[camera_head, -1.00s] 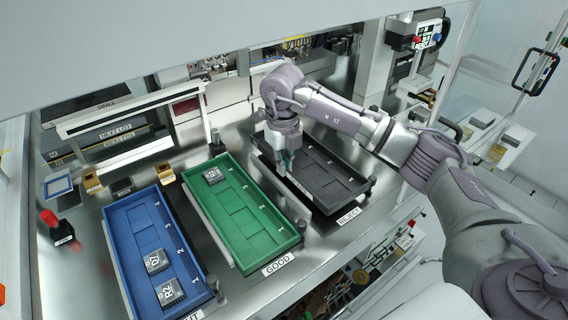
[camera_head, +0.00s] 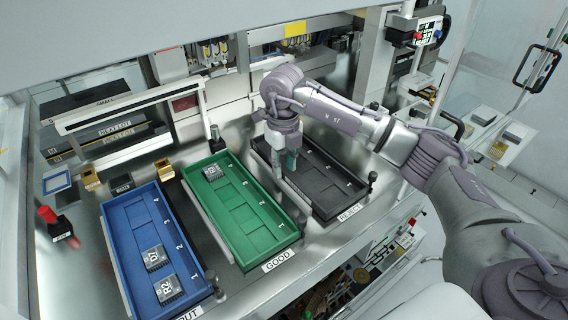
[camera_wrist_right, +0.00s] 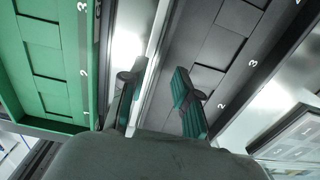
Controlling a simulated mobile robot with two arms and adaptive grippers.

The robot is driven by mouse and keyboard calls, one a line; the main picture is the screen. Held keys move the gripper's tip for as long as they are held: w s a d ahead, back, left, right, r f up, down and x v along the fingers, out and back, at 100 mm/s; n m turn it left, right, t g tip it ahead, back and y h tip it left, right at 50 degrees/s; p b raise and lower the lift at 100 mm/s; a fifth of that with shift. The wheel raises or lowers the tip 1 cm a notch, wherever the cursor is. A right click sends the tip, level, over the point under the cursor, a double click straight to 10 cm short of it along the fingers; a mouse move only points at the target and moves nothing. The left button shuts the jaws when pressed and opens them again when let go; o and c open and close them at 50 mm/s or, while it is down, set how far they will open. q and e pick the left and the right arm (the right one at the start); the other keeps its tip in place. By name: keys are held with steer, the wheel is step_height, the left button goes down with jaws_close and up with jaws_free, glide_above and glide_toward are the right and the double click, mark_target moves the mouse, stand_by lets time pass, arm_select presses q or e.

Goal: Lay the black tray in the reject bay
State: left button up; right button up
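The black tray (camera_head: 322,180) lies in the right-hand bay, behind the REJECT label (camera_head: 350,211), and looks flat and empty. It fills the right part of the wrist view (camera_wrist_right: 205,45), with slot numbers along its edge. My right gripper (camera_head: 284,170) is at the tray's left side wall, pointing down. In the wrist view its two teal-padded fingers (camera_wrist_right: 158,92) stand apart, with the tray's side edge between them and no firm contact visible. My left gripper is not in view.
The green tray (camera_head: 257,236) lies just left, behind the GOOD label (camera_head: 279,260), holding one chip. The blue tray (camera_head: 128,250) farther left holds two chips. Dark posts (camera_head: 372,178) stand near the tray ends. A red button (camera_head: 47,214) is at far left.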

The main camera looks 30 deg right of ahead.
step_height(320, 180, up, 9)
steer(key=p, duration=0.1)
steer(key=shift+f, duration=0.2)
stand_by(1.3)
